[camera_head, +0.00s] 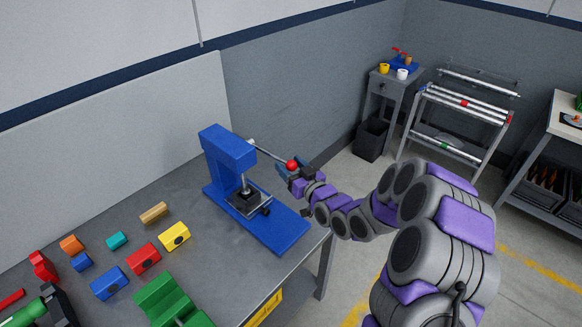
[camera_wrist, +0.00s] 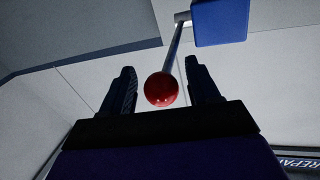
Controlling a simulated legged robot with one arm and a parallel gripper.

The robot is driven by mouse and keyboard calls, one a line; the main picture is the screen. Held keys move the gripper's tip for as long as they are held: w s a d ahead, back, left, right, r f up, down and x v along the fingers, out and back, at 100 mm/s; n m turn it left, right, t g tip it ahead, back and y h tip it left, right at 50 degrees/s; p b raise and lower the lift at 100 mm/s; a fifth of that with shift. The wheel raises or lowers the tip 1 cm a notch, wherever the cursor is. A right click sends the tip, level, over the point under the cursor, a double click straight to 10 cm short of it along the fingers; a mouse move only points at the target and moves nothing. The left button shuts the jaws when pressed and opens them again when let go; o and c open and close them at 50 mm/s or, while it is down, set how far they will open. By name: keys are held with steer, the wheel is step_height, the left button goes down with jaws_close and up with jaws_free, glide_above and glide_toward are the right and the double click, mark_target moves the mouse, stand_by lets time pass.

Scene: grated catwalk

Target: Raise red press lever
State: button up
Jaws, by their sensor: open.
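The blue press (camera_head: 232,165) stands on the grey workbench. Its metal lever (camera_head: 266,152) sticks out to the right from the top and ends in a red ball knob (camera_head: 292,165). My gripper (camera_head: 291,174) is at the knob, reaching in from the right. In the wrist view the red knob (camera_wrist: 161,89) sits between my two dark open fingers (camera_wrist: 163,90), with a visible gap on each side. The lever rod (camera_wrist: 174,48) runs up from the knob to the blue press head (camera_wrist: 219,22). Contact between knob and gripper cannot be told.
Several coloured blocks, including a yellow one (camera_head: 174,236) and a red one (camera_head: 143,259), lie on the workbench (camera_head: 215,283) left of the press.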

jaws_close()
stand_by(0.6)
